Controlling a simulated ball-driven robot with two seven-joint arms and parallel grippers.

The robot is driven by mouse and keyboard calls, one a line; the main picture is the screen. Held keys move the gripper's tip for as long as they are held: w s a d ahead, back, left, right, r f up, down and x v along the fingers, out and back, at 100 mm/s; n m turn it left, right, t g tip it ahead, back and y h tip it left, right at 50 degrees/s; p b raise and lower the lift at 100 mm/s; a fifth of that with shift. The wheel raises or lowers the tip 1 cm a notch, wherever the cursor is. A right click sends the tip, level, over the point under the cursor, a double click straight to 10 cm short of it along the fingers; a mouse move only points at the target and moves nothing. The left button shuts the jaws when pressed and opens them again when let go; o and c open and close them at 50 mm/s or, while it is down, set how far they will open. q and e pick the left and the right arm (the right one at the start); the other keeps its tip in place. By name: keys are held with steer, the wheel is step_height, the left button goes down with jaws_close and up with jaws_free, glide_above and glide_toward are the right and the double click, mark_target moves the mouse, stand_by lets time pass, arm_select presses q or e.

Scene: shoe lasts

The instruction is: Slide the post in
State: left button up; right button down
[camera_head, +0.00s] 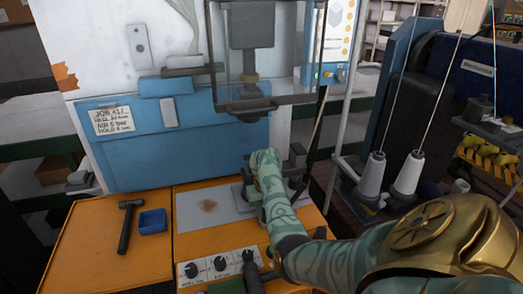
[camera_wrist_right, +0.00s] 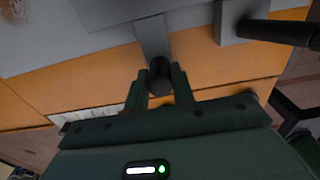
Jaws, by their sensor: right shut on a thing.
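My right gripper (camera_wrist_right: 160,88) is shut on a short dark cylinder, which I take to be the post (camera_wrist_right: 160,72). In the wrist view, the far end of the post is close to a grey strip (camera_wrist_right: 152,36) at the edge of a grey plate (camera_wrist_right: 100,12). I cannot tell whether they touch. In the head view, my green and gold right arm reaches over the orange bench to a grey fixture (camera_head: 246,190); the wrist hides the fingers and post there. My left gripper is not in view.
A blue and white press (camera_head: 180,140) stands behind the plate (camera_head: 210,207). A hammer (camera_head: 127,228) and blue tray (camera_head: 153,222) lie left. A knob panel (camera_head: 219,265) is in front. Thread cones (camera_head: 408,172) stand right. A grey block (camera_wrist_right: 230,25) with a dark rod (camera_wrist_right: 275,32) is nearby.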

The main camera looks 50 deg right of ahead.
steer(key=shift+s+d, duration=0.1)
steer(key=shift+d, duration=0.1)
steer(key=c, duration=1.2)
jaws_free()
steer(key=shift+s+d, duration=0.1)
steer(key=shift+d, duration=0.05)
steer(key=shift+r, duration=0.4)
step_height(320, 180, up, 7)
steer(key=p, duration=0.3)
steer(key=shift+f, duration=0.1)
steer(key=shift+s+f, duration=0.1)
steer(key=shift+f, duration=0.05)
